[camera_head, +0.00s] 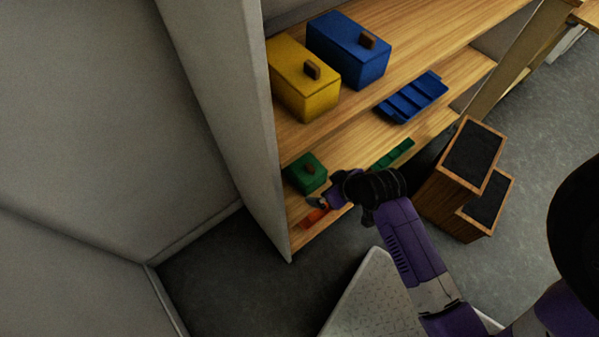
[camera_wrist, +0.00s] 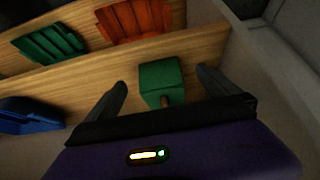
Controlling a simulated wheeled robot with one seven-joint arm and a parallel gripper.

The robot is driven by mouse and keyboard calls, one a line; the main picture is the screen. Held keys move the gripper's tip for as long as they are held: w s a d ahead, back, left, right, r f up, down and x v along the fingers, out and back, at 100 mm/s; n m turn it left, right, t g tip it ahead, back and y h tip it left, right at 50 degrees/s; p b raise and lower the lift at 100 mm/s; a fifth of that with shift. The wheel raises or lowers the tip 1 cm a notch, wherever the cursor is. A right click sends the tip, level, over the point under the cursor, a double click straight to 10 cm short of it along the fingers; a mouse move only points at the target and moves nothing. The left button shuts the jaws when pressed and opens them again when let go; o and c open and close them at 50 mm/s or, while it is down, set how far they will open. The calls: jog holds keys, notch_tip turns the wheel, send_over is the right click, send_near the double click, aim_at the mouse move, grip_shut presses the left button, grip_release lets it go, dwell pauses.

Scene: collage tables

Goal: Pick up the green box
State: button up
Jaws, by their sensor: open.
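The green box (camera_head: 305,174) has a brown knob on its lid and stands on a lower wooden shelf, near the left side panel. In the wrist view the green box (camera_wrist: 161,80) lies ahead of my gripper (camera_wrist: 163,85), between the lines of its two spread fingers. My gripper (camera_head: 318,203) is open and empty, just to the lower right of the box in the head view. I cannot tell whether a finger touches the box.
A yellow box (camera_head: 305,92) and a blue box (camera_head: 350,50) stand on a higher shelf. A blue tray (camera_head: 413,97), a green tray (camera_head: 394,153) and an orange tray (camera_head: 313,217) lie on shelves. A brown step unit (camera_head: 440,195) stands right of my arm.

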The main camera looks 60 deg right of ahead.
aim_at(301, 160)
jog(key=shift+w+d+f, duration=0.35)
jog(key=shift+w+d, duration=0.15)
jog(key=shift+w, duration=0.1)
jog(key=w+d, duration=0.1)
jog(key=w, duration=0.5)
jog(key=w+d, duration=0.1)
jog(key=w, duration=0.3)
jog(key=shift+d, duration=0.35)
jog(key=shift+b+x, duration=0.85)
jog(key=shift+x, duration=1.8)
jog(key=shift+w+r, duration=0.1)
jog(key=shift+w, duration=0.1)
jog(key=c, duration=1.5)
jog(key=shift+o, duration=0.2)
jog(key=shift+r, duration=0.15)
